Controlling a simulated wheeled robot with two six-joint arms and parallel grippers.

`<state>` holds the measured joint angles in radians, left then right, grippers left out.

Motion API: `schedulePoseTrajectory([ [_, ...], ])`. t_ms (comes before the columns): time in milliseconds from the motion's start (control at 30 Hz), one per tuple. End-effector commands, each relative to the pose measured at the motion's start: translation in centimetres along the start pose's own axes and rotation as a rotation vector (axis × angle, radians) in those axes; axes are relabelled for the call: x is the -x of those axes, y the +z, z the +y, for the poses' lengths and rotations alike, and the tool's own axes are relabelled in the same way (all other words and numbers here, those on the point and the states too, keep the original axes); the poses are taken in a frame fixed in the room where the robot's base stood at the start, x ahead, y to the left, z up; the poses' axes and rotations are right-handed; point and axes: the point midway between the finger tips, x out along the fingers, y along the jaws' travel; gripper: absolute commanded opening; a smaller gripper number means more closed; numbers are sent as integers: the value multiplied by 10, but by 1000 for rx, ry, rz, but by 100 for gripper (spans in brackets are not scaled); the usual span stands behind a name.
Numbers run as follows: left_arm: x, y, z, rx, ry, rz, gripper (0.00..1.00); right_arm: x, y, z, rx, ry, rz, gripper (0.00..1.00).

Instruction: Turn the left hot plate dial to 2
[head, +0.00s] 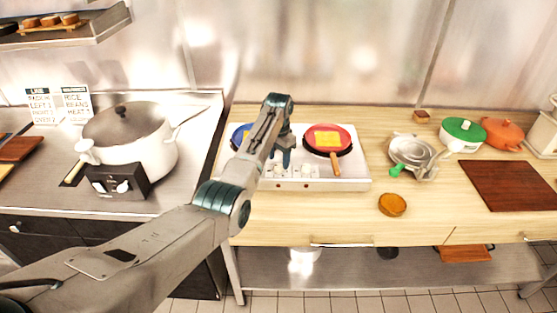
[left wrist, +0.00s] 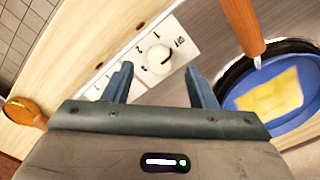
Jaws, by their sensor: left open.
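The white hot plate (head: 345,184) stands on the wooden counter with two dials on its front. In the left wrist view the left dial (left wrist: 158,59) is a white round knob on a panel with printed marks. Its setting is too small to read surely. The right dial (head: 306,170) shows in the head view. My left gripper (head: 280,160) is over the front left of the hot plate, hiding part of it. In the left wrist view its open fingers (left wrist: 160,72) stand on either side of the dial, with nothing held; contact cannot be told. My right gripper is not in view.
A blue pan (left wrist: 235,85) with yellow food and an orange handle lies close to my left gripper. A red pan (head: 345,137) sits on the right of the hot plate. A large white pot (head: 140,155) stands left. A round orange-brown item (head: 392,205) lies on the counter.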

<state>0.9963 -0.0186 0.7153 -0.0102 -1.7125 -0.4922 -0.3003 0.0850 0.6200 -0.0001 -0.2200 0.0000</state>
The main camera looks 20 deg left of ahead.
Motion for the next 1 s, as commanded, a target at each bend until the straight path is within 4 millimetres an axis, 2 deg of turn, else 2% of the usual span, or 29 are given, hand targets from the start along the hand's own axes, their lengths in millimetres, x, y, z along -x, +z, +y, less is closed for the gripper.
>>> schedulePoseTrajectory([
  [100,-15,0,0,1,1,-3,52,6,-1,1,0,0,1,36],
  [233,-26,0,0,1,0,-1,52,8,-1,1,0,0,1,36],
  [567,-30,0,0,1,-1,1,52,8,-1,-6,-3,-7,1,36],
  [700,-30,0,0,1,0,1,24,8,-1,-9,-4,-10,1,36],
  [800,-30,0,0,1,0,1,7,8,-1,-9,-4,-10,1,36],
  [1000,-30,0,0,10,0,1,7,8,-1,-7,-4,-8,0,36],
])
